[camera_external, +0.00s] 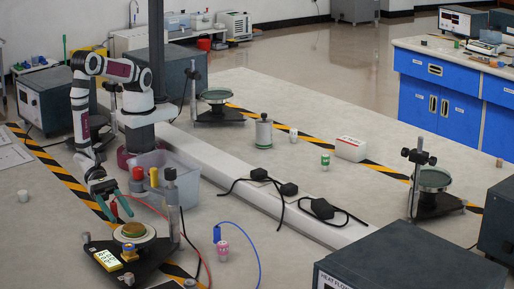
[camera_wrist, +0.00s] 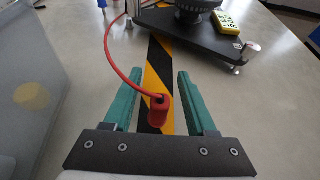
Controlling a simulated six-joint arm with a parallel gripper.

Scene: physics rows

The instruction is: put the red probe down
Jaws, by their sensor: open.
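The red probe (camera_wrist: 157,108) is between the two teal fingers of my gripper (camera_wrist: 159,73) in the wrist view, with a gap on each side. Its red cable curves up from it and away to the upper left. The fingers are spread apart and hold nothing. The probe is over the yellow and black striped tape; I cannot tell whether it touches the table. In the external view, my gripper (camera_external: 114,206) is low at the left, beside the black stand, with the red probe (camera_external: 114,211) showing small between its fingers.
A black stand base (camera_wrist: 190,30) with a yellow meter (camera_wrist: 228,22) lies just ahead; the stand (camera_external: 150,262) is right of my gripper in the external view. A translucent bin (camera_wrist: 35,60) is close on the left. Bare table (camera_wrist: 265,110) lies to the right.

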